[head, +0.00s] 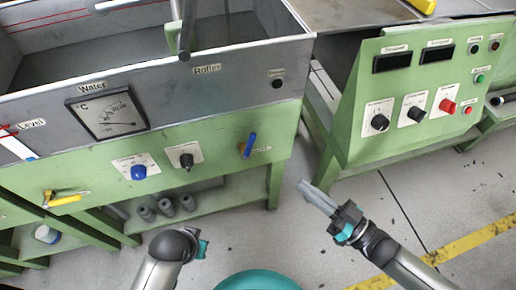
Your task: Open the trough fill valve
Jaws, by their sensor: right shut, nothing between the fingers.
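The green trough front carries a blue lever handle (249,145) at its right end, standing nearly upright and slightly tilted. A small label beside it is too blurred to read. A yellow-handled valve (63,200) with a brass-coloured body sits low at the left, its handle roughly level. I cannot tell from the labels which of these is the trough fill valve. My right gripper (308,190) is shut and empty, in front of the gap between the machines, right of and below the blue lever. My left gripper (203,248) shows only in part at the bottom; its fingers are hidden.
A green control panel (420,95) with displays and knobs stands at the right. Grey floor (300,250) lies clear between them.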

